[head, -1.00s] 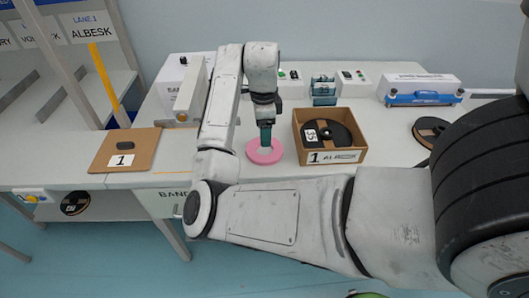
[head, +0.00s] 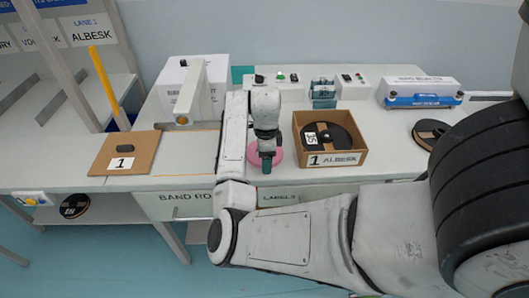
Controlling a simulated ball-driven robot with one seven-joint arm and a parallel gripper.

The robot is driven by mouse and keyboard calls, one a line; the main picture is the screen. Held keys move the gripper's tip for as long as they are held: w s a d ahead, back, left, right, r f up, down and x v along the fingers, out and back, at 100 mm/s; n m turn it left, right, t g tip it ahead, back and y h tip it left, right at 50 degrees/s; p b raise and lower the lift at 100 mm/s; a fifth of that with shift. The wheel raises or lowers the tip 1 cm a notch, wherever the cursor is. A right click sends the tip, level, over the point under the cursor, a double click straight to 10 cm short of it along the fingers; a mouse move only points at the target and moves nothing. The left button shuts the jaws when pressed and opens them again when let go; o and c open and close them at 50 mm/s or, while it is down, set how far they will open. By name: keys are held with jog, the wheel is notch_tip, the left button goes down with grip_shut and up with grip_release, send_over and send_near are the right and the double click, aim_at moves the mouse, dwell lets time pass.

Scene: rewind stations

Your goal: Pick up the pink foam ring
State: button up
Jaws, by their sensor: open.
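The pink foam ring (head: 277,157) lies flat on the white bench, left of the cardboard box. My arm and gripper hide much of it, including its middle. My gripper (head: 266,167) points down over the ring's near side, its teal fingertips overlapping the ring in the head view. The jaws are open. I cannot tell whether the fingers touch the ring or hover above it.
A cardboard box (head: 331,159) holding a black reel stands close right of the ring. A cardboard sheet (head: 112,163) lies to the left. A white box (head: 186,103) and control boxes (head: 352,88) stand behind. Another black reel (head: 428,128) lies at right.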

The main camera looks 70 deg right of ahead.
jog(key=shift+f, duration=0.1)
jog(key=shift+c, duration=0.3)
jog(key=c, duration=1.1)
jog(key=shift+o, duration=0.2)
